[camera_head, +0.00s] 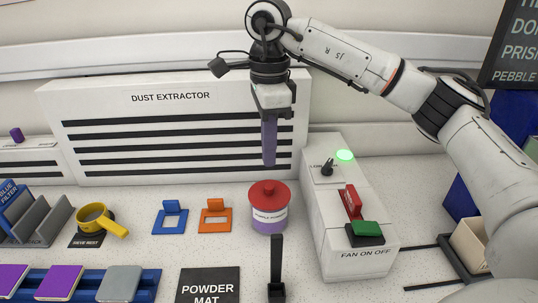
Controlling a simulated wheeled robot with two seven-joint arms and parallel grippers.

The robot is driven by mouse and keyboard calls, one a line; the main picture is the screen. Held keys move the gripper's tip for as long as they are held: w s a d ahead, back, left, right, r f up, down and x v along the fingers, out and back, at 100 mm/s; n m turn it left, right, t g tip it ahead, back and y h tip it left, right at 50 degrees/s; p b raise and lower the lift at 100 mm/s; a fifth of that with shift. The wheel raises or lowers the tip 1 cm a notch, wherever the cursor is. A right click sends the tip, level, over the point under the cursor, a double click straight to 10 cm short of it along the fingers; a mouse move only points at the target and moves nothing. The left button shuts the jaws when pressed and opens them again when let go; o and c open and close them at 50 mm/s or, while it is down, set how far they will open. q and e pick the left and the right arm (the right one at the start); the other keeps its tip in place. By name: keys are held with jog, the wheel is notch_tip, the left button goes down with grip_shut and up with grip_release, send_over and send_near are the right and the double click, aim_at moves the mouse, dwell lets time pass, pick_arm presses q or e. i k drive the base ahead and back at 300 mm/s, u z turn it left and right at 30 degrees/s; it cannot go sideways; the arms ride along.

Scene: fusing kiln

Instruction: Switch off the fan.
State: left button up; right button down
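The fan switch sits on the low front part of a white box (337,247) labelled "FAN ON OFF". Its red part (351,202) stands up at the back and its green part (366,230) lies low at the front. A round green lamp (344,155) glows on top of the box, beside a black toggle or knob (327,168). My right gripper (269,150) points down in front of the dust extractor, left of the box and apart from the switch. A purple-grey bar shows at its tip; I cannot tell whether it is a finger or something held. My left gripper is out of view.
A purple jar (270,218) with a red lid stands below my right gripper, left of the box. A black upright post (277,262) stands in front of it. The dust extractor (180,97) is behind. Blue (171,222) and orange (215,222) holders stand left.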

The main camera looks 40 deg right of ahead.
aim_at(361, 228)
jog(key=k, duration=1)
